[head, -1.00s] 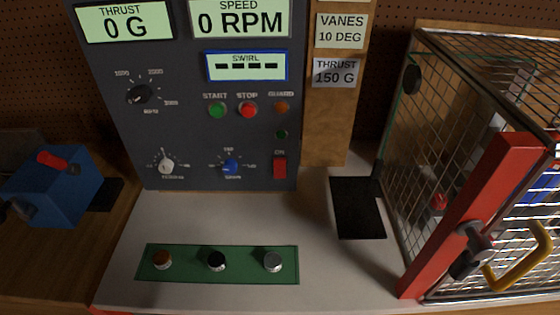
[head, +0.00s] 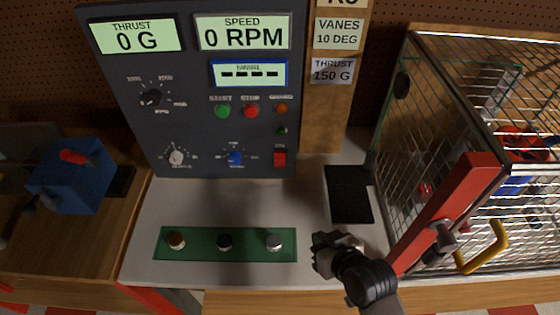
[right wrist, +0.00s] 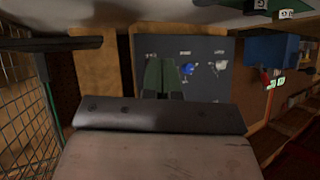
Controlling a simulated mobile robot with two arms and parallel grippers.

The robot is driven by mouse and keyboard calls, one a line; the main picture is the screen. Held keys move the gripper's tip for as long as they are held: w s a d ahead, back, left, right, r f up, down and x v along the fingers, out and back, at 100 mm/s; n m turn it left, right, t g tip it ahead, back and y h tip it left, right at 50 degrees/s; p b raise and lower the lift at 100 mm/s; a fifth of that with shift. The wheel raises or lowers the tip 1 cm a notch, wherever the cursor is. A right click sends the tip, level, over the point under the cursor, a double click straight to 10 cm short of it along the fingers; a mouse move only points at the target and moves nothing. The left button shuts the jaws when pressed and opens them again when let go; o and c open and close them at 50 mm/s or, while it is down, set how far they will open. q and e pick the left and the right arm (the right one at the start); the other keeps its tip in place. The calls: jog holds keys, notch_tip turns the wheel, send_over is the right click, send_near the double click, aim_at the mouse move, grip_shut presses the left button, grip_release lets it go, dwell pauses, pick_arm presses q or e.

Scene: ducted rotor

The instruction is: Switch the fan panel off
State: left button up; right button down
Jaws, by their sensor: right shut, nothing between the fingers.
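The dark grey fan panel (head: 200,100) stands upright at the back of the bench, its displays lit with 0 G and 0 RPM. Its red ON switch (head: 279,158) is at the lower right, below a small dark green lamp (head: 282,130). A green start button (head: 222,111) and a red stop button (head: 251,111) sit above. My right gripper (head: 326,248) is shut and empty over the front of the bench, apart from the panel. In the right wrist view, the panel (right wrist: 207,55) appears upside down behind my fingers (right wrist: 163,77). My left gripper is not in view.
A wire cage (head: 480,140) with a red-framed door (head: 450,210) and yellow handle (head: 486,250) stands at right. A green strip (head: 200,253) with three knobs lies in front of the panel. A black pad (head: 350,203) is right of it, and a blue vise-like block (head: 72,180) at left.

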jog(key=w+a+r+m+t+y, duration=0.1)
jog(key=w+a+r+t+y, duration=0.2)
jog(key=w+a+r+t, duration=0.3)
jog(key=shift+w+a+t, duration=1.2)
jog(key=shift+w+t, duration=0.3)
jog(key=shift+w, duration=0.3)
jog(key=b, duration=0.6)
send_near(276, 158)
jog(key=w+a+r, duration=0.2)
jog(key=w, duration=0.1)
jog(key=shift+w+a+f+y+b, duration=0.15)
jog(key=shift+w+y+b, duration=0.3)
jog(key=shift+w, duration=0.3)
jog(key=shift+w+f, duration=0.1)
jog(key=shift+w+f+h+b, duration=0.1)
jog(key=shift+w+h+b, duration=0.15)
jog(key=shift+b, duration=0.15)
